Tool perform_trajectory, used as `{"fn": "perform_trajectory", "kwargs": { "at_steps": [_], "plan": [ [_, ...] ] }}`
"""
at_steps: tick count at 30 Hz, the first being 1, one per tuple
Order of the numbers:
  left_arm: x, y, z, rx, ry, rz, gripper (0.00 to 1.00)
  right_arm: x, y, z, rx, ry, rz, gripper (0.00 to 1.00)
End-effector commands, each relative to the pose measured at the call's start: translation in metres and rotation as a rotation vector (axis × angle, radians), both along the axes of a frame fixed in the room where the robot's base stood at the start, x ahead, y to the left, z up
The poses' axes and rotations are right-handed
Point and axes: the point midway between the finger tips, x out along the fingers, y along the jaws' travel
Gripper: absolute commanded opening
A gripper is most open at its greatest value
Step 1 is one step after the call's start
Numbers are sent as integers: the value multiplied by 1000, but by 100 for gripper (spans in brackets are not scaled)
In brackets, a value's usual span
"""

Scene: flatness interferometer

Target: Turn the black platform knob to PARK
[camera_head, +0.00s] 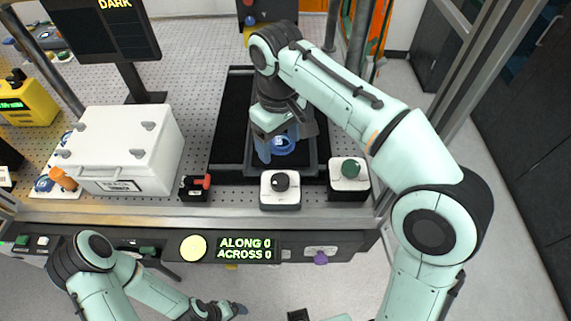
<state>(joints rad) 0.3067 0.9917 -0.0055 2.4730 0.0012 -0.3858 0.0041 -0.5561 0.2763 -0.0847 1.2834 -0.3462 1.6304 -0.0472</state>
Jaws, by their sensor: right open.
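A black knob (281,181) sits on top of a small white box (280,198) at the front edge of the bench. I cannot read any marks around it, so its setting is not clear. My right gripper (279,147) reaches down from above, behind the black knob and apart from it. Its jaws are open, over a blue round part (284,147) inside the dark frame; whether they touch it I cannot tell. My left gripper (236,308) is low in front of the bench, small and partly hidden by its own wrist, far from the knob.
A green knob (350,168) on another box stands right of the black knob. A small black block with a red lever (196,187) and a white case (118,150) are to the left. The front panel display (245,249) reads ALONG 0, ACROSS 0. A metal post rises behind.

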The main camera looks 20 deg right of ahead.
Motion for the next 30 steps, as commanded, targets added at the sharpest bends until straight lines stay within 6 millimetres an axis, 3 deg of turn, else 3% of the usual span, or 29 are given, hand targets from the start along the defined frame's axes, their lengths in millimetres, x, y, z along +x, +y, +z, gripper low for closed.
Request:
{"fn": "perform_trajectory", "kwargs": {
  "at_steps": [18,24,30],
  "plan": [
    [-26,0,-37,0,29,1,85,-1,0,-112,-1,5,0,76],
    [-28,0,-40,0,31,0,85,0,0,-130,0,1,0,76],
    [-28,0,-40,0,31,0,85,0,0,-133,0,1,0,76]
  ]
}}
